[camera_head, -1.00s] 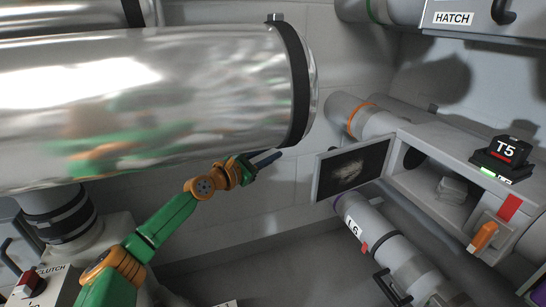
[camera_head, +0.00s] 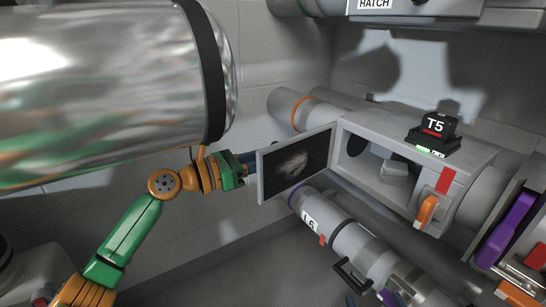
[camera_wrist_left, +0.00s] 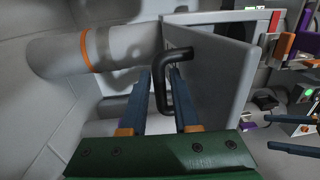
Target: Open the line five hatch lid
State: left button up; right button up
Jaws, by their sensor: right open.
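The hatch lid (camera_head: 296,164) is a flat panel with a dark inner face.
A large shiny pipe (camera_head: 110,90) hangs over my left arm. A tube marked L6 (camera_head: 345,238) with a black handle lies below the box. An orange lever (camera_head: 427,210) is on the box's right side. A grey block (camera_head: 397,172) sits inside the box.

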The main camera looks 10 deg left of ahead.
pick_arm(q)
grip_shut()
jog(key=shift+a, duration=0.1)
dwell(1.2)
